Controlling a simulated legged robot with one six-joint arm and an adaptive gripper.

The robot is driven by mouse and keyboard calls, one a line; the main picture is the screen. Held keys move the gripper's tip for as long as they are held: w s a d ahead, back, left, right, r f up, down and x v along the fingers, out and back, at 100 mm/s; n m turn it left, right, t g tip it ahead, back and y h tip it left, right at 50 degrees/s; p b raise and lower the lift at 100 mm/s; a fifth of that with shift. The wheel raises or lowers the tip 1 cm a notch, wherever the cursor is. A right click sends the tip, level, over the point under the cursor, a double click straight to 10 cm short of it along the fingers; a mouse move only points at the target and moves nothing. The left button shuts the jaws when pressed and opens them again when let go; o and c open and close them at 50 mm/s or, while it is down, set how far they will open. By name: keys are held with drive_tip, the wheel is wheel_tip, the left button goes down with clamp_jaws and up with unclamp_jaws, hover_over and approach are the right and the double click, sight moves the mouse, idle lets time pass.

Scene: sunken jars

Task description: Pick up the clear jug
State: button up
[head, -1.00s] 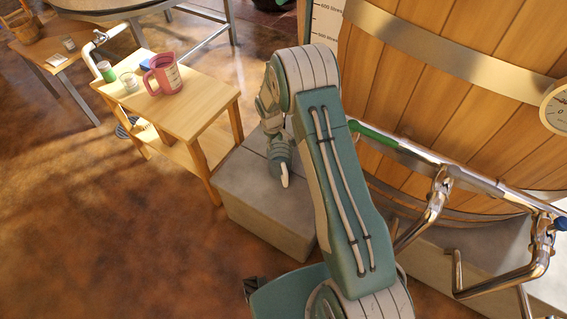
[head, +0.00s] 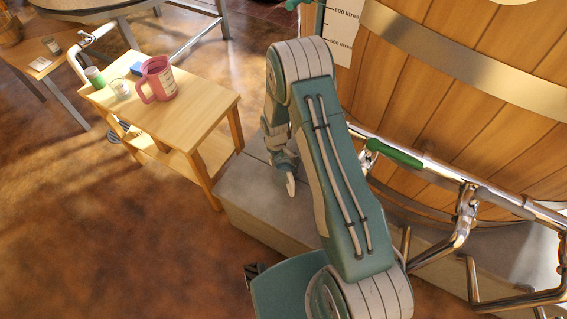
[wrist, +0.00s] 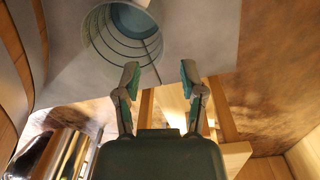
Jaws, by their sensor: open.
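A pinkish-red jug (head: 158,80) with a side handle and markings stands upright on a wooden side table (head: 205,100) in the head view. A small clear glass vessel (head: 121,88) stands beside it; I cannot tell a handle on it. No plainly clear jug shows. My gripper (wrist: 160,75) is open and empty, its two fingers apart, in the wrist view. In the head view my gripper (head: 291,183) hangs low over the grey block, to the right of the table and well apart from the jug.
A green-and-white container (head: 94,77) and a blue item (head: 136,69) share the tabletop. A large wooden vat (head: 460,110) and metal pipes (head: 440,170) stand at right.

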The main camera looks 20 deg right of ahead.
sight(277, 168)
drive_tip(key=shift+w+a+f, duration=0.15)
drive_tip(key=shift+f, duration=0.35)
drive_tip(key=f, duration=0.4)
drive_tip(key=shift+d+f, duration=0.3)
drive_tip(key=shift+d, duration=0.05)
drive_tip(key=f, duration=0.4)
drive_tip(key=shift+w+a+f, duration=0.1)
drive_tip(key=shift+a+f, duration=0.2)
drive_tip(key=shift+f, duration=0.1)
drive_tip(key=shift+d+f, duration=0.1)
drive_tip(key=shift+f, duration=0.2)
drive_tip(key=shift+c, duration=0.2)
clamp_jaws()
